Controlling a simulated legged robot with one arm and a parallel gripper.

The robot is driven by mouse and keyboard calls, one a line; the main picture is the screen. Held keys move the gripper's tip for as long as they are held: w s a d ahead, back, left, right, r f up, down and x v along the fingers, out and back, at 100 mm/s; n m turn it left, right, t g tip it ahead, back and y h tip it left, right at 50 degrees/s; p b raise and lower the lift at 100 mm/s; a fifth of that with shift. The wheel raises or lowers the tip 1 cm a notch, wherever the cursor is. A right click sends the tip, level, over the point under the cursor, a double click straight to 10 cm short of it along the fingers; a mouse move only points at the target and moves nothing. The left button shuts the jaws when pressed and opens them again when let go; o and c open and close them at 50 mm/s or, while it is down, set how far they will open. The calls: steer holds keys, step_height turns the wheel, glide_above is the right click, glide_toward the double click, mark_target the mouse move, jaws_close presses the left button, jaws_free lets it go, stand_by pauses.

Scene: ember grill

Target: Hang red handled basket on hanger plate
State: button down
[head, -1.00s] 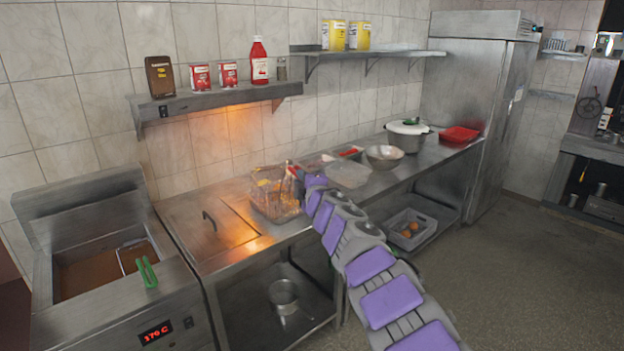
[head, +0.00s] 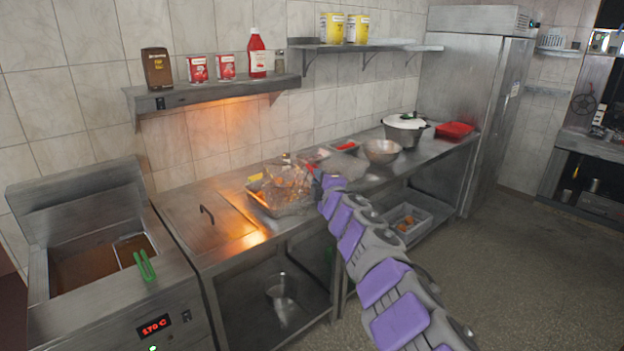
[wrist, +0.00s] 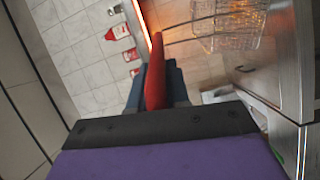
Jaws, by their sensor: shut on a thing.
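The wire basket (head: 288,180) appears raised just over a shallow metal tray (head: 262,206) on the steel counter, with golden food showing through its mesh. In the wrist view its red handle (wrist: 155,88) lies between the blue fingers of my gripper (wrist: 157,75), which is shut on it. The basket's wire mesh (wrist: 232,25) shows there at the upper right. In the head view my gripper (head: 318,178) is at the basket's right side, and the handle is mostly hidden. The fryer's upright back panel (head: 75,198) stands at left; I cannot clearly pick out a hanger plate.
A second basket with a green handle (head: 145,266) sits in the fryer. A bowl (head: 382,151) and lidded pot (head: 404,132) stand to the right.

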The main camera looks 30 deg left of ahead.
steer(key=shift+d+f+m+t+h, duration=0.15)
steer(key=shift+d, duration=0.85)
steer(key=shift+d+f+m+t+h, duration=0.15)
steer(key=shift+d, duration=0.8)
steer(key=d+f+m+t+h, duration=0.1)
steer(key=d+f+m+h, duration=0.1)
steer(key=d, duration=1.3)
steer(key=w+d+f+m+t+h, duration=0.1)
steer(key=d+h, duration=0.5)
steer(key=d, duration=0.9)
steer(key=w+d+f+m+t+h, duration=0.1)
steer(key=d+f+m+h, duration=0.3)
steer(key=d, duration=1.2)
steer(key=shift+w+m+t, duration=0.25)
steer(key=shift+m+t, duration=0.55)
